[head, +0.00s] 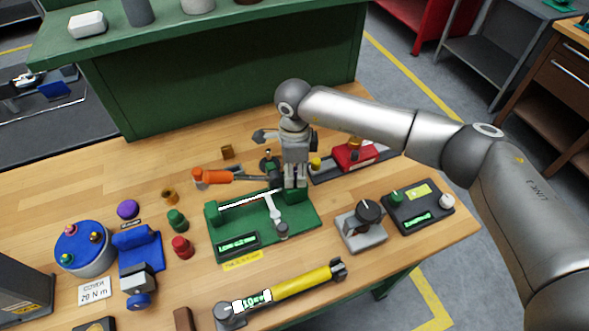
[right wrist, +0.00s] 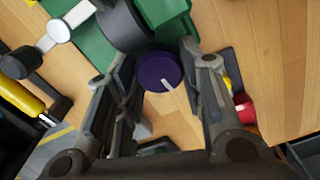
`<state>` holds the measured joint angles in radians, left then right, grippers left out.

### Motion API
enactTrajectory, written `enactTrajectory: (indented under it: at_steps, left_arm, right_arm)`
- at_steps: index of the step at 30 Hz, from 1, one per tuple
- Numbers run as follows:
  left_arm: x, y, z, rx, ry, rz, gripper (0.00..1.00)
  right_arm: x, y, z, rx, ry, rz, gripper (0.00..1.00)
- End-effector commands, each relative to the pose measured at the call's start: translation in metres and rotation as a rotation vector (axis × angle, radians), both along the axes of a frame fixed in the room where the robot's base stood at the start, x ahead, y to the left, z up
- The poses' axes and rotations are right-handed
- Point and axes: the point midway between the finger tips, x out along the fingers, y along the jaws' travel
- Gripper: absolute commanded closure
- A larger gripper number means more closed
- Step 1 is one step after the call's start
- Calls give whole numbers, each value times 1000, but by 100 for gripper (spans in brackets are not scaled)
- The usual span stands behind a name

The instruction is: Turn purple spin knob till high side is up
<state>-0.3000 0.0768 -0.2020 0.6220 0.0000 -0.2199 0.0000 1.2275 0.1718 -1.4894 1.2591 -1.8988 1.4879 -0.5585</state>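In the right wrist view a dark purple round knob (right wrist: 158,72) with a white mark lies between the two fingers of my right gripper (right wrist: 155,58). The fingers stand apart on either side of it; I cannot tell whether they touch it. In the head view my right gripper (head: 295,182) points down at the back right of a green fixture (head: 290,217) and hides the knob there. A purple round cap (head: 128,209) stands apart at the left. Which side of the knob is high cannot be told. My left gripper is not seen.
A white lever (head: 272,207) sits on the fixture. An orange-handled tool (head: 215,177) lies beside it. A yellow tool (head: 300,285) lies in front, a black knob on a grey base (head: 362,228) stands right, and a red block (head: 355,156) stands behind. Bare wood shows at the back left.

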Motion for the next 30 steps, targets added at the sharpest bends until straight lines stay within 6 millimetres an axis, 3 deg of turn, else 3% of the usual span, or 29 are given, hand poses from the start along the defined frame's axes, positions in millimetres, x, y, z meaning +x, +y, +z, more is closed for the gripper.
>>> enactTrajectory:
  at_steps: [3, 12, 22, 23, 27, 30]
  left_arm:
    - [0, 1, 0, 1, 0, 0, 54]
    - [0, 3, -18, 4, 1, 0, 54]
    - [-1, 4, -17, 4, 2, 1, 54]
    - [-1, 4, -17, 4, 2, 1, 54]
    - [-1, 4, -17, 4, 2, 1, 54]
    - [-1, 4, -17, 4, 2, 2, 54]
  right_arm:
    - [0, 0, 0, 0, -1, 0, 88]
    - [0, 0, -2, 1, -3, -111, 88]
    - [0, 0, 1, 1, -2, -131, 88]
    - [0, 0, 1, 1, -2, -131, 62]
    - [0, 0, 1, 0, -2, -131, 44]
    - [0, 0, 1, 0, -1, -131, 42]
